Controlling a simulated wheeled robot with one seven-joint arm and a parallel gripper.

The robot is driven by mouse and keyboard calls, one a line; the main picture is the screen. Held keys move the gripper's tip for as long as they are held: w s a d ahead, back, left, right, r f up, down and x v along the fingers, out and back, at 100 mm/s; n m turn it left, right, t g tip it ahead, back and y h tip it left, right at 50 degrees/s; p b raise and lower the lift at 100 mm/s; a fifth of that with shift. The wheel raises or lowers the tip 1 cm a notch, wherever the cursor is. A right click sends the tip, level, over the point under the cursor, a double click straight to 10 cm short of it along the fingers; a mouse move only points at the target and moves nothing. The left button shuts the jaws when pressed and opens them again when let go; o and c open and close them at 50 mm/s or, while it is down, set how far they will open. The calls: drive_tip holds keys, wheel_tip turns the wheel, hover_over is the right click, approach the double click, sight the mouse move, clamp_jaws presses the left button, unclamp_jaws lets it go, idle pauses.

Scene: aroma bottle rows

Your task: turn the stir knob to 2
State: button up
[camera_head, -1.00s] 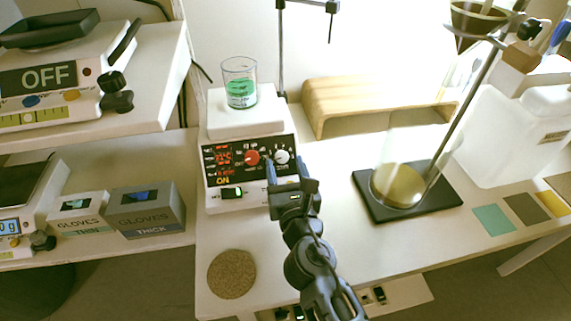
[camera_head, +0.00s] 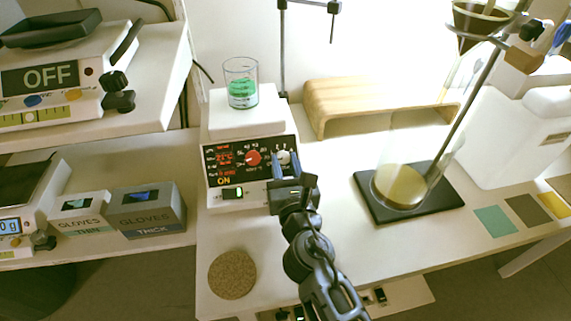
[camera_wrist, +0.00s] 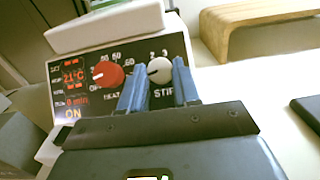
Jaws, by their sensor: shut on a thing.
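The stir knob (camera_wrist: 159,70) is a pale round knob on the black front panel of the hotplate stirrer (camera_head: 248,120), with numbers 2 and 3 showing above it in the wrist view. It also shows in the head view (camera_head: 283,157). My gripper (camera_wrist: 160,82) reaches it from the front, its blue fingers on either side, shut on the knob. The knob's pointer is too small to read surely. The red heat knob (camera_wrist: 108,75) is just left of it. A glass beaker with green content (camera_head: 241,86) stands on the white plate.
A round cork mat (camera_head: 232,274) lies in front of the stirrer. A flask (camera_head: 400,187) on a black stand base (camera_head: 440,196) is to the right, with a wooden riser (camera_head: 330,105) behind. Glove boxes (camera_head: 148,215) stand at left.

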drive_tip(key=shift+m, duration=0.3)
drive_tip(key=shift+a+f+m+h+b, duration=0.15)
drive_tip(key=shift+a+m+h+b, duration=0.05)
drive_tip(key=shift+m+h+b, duration=0.85)
drive_tip(key=m+h, duration=0.1)
drive_tip(key=m, duration=0.1)
drive_tip(key=m+h, duration=0.1)
drive_tip(key=m, duration=0.1)
drive_tip(key=m+h, duration=0.2)
drive_tip(key=shift+a+r+b, duration=0.3)
drive_tip(key=m+g+h, duration=0.1)
drive_tip(key=m, duration=0.1)
drive_tip(key=m+g+h+p, duration=0.1)
drive_tip(key=m, duration=0.2)
drive_tip(key=m+g+h+p, duration=0.1)
drive_tip(key=m, duration=0.1)
drive_tip(key=shift+w+a+r+m+g+h, duration=0.1)
drive_tip(key=shift+a+r+m+g+h, duration=0.2)
drive_tip(key=shift+r+m+g+h, duration=0.1)
drive_tip(key=shift+m+g+h+p, duration=0.45)
drive_tip(key=shift+m+g+p, duration=0.45)
drive_tip(key=shift+m, duration=0.55)
drive_tip(key=shift+f, duration=0.1)
drive_tip(key=o, duration=1)
drive_tip(key=shift+w, duration=0.1)
drive_tip(key=shift+o, duration=0.2)
